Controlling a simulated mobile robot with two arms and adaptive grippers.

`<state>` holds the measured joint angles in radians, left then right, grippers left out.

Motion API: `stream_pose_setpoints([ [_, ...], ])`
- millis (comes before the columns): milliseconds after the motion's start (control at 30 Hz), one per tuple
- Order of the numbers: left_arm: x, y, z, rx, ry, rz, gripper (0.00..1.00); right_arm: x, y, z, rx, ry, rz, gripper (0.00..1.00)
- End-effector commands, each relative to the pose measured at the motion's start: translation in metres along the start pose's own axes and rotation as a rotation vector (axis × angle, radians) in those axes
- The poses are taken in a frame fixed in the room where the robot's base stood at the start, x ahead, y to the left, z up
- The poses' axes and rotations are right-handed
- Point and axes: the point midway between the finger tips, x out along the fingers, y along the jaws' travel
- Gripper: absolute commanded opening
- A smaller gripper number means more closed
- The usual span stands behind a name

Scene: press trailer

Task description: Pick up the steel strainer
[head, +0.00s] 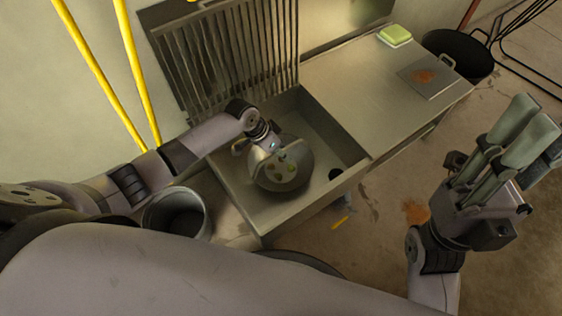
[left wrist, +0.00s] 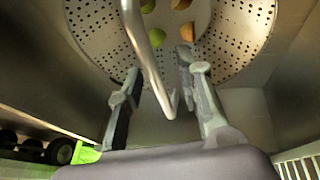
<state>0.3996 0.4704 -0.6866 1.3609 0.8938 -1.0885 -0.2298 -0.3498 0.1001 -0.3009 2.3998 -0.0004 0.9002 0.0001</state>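The steel strainer (head: 303,176) sits in the sink basin, a round bowl with several green, red and yellowish pieces in it. The left wrist view shows its perforated metal (left wrist: 243,38) and a bent metal handle (left wrist: 150,60) running down between my fingers. My left gripper (head: 266,146) is just above the strainer in the head view. Its fingers (left wrist: 158,68) stand apart on either side of the handle, with no clear grip on it. My right gripper (head: 528,118) is raised at the right, away from the sink, with its fingers apart and empty.
The sink (head: 345,150) has a metal counter (head: 350,70) to its right, bearing a green-and-white block (head: 394,35) and a stained plate (head: 432,84). A slatted rack (head: 225,60) stands behind. A metal pot (head: 177,212) is left of the sink, and a black tub (head: 460,52) stands beyond the counter.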

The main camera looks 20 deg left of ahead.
Motion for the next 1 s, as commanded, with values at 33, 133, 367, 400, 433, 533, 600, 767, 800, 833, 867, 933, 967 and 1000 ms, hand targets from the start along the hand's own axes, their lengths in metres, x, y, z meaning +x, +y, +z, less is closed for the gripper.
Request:
stream_pose_setpoints([
  [33, 0.0004, 0.0002, 0.0002, 0.0, 0.0, 0.0, 0.33, 0.0004, 0.0, -0.0001, 0.0, 0.0, 0.0, 0.3],
  [133, 0.0008, 0.0001, 0.0003, 0.0, 0.0, 0.0, 0.33, 0.0003, 0.0, 0.0, 0.0, 0.0, 0.0, 0.3],
  [367, 0.0007, 0.0001, 0.0003, 0.0, 0.0, 0.0, 0.28, 0.0002, 0.0001, 0.0, 0.0, 0.0, 0.0, 0.3],
  [400, 0.0007, 0.0002, 0.0003, 0.0, 0.0, 0.0, 0.25, 0.0002, 0.0001, 0.0, 0.0, 0.0, 0.0, 0.3],
  [433, 0.0007, 0.0001, 0.0003, 0.0, 0.0, 0.0, 0.23, 0.0002, 0.0001, 0.0, 0.0, 0.0, 0.0, 0.3],
  [533, 0.0006, 0.0001, 0.0003, 0.0, 0.0, 0.0, 0.16, 0.0002, 0.0002, 0.0, 0.0, 0.0, 0.0, 0.3],
  [600, 0.0006, 0.0001, 0.0003, 0.0, 0.0, 0.0, 0.12, 0.0002, 0.0002, 0.0, 0.0, 0.0, 0.0, 0.3],
  [767, 0.0006, 0.0, 0.0003, 0.0, 0.0, 0.0, 0.01, 0.0003, 0.0002, -0.0001, -0.001, 0.0, 0.0, 0.3],
  [800, 0.0006, 0.0, 0.0003, 0.0, 0.0, 0.0, 0.0, 0.0003, 0.0002, -0.0001, -0.001, 0.0, 0.0, 0.3],
  [833, 0.0006, 0.0, 0.0003, 0.0, 0.0, 0.0, 0.0, 0.0003, 0.0002, -0.0001, -0.001, 0.0, 0.0, 0.3],
  [867, 0.0006, 0.0, 0.0003, 0.0, 0.0, 0.0, 0.0, 0.0003, 0.0002, -0.0001, -0.001, 0.0, 0.0, 0.3],
  [933, 0.0005, -0.0001, 0.0003, 0.0, 0.0, 0.0, 0.0, 0.0002, 0.0003, -0.0001, -0.001, 0.0, 0.0, 0.3],
  [967, 0.0005, -0.0001, 0.0003, 0.0, 0.0, 0.0, 0.0, 0.0002, 0.0003, -0.0001, -0.001, 0.0, 0.0, 0.3],
  [1000, 0.0005, -0.0001, 0.0003, 0.0, 0.0, 0.0, 0.0, 0.0002, 0.0003, -0.0001, -0.001, 0.0, 0.0, 0.3],
])
